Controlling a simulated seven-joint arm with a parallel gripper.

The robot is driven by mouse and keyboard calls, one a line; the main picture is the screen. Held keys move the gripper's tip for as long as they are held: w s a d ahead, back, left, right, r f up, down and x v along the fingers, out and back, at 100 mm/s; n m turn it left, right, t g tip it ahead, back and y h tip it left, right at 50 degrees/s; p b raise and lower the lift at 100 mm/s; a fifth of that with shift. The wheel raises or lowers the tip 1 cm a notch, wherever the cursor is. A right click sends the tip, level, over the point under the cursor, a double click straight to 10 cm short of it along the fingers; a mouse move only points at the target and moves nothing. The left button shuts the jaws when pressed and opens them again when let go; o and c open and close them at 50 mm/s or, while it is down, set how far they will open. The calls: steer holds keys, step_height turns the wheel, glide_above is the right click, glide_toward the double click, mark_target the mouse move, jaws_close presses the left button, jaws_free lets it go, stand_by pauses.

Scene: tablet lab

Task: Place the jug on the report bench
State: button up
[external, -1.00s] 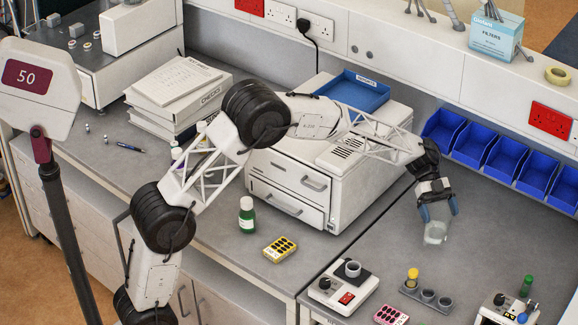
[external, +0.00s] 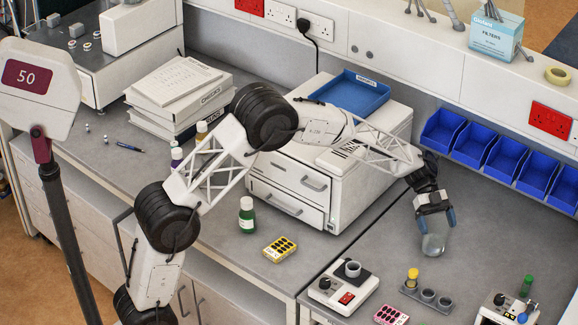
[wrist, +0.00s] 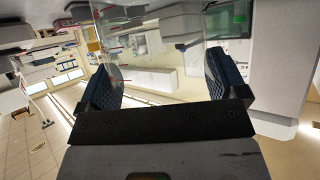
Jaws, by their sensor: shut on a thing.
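The jug (external: 433,244) is a clear, see-through vessel hanging below my gripper (external: 436,217) in the external view. My gripper is shut on it, with a dark blue finger on each side. In the wrist view the clear jug (wrist: 150,55) shows faintly between the two finger pads of my gripper (wrist: 158,85). It is over the right-hand grey bench (external: 390,245), in front of the blue bins. I cannot tell whether its base touches the bench. No label shows which bench is the report bench; the left-hand bench (external: 215,225) holds binders and a white machine.
A row of blue bins (external: 505,160) lines the back of the right bench. A white balance-like device (external: 342,290), a grey rack (external: 430,298) and a pink item (external: 391,315) stand at its front. The white machine (external: 345,190) is left of my gripper.

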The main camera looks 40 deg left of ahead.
steer(key=shift+f, duration=0.1)
stand_by(0.3)
steer(key=o, duration=1)
steer(key=shift+v, duration=3.85)
steer(key=shift+s, duration=0.1)
